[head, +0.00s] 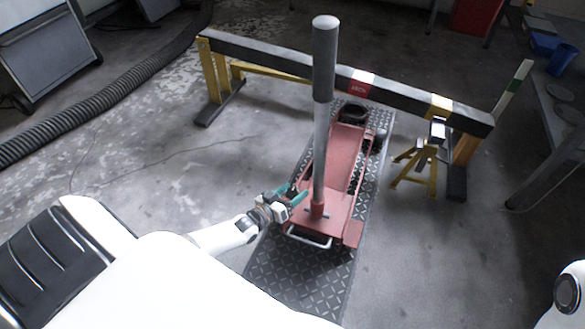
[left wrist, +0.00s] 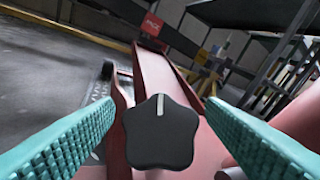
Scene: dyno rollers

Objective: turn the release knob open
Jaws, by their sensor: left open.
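The release knob (left wrist: 160,132) is a black, star-shaped knob with a white pointer line, which points straight up in the left wrist view. It is on the red floor jack (head: 338,165); I cannot make the knob out in the head view. My left gripper (head: 291,194) is at the near left side of the jack, by the foot of its handle. Its teal ribbed fingers are open, one on each side of the knob, with visible gaps and no clear contact. My right gripper is not in view.
The jack's tall grey handle (head: 323,120) rises close beside my left gripper. The jack stands on a dark tread-plate mat (head: 300,272). Behind it is a long black beam (head: 270,57) on yellow supports, and a yellow jack stand (head: 418,165) is at right.

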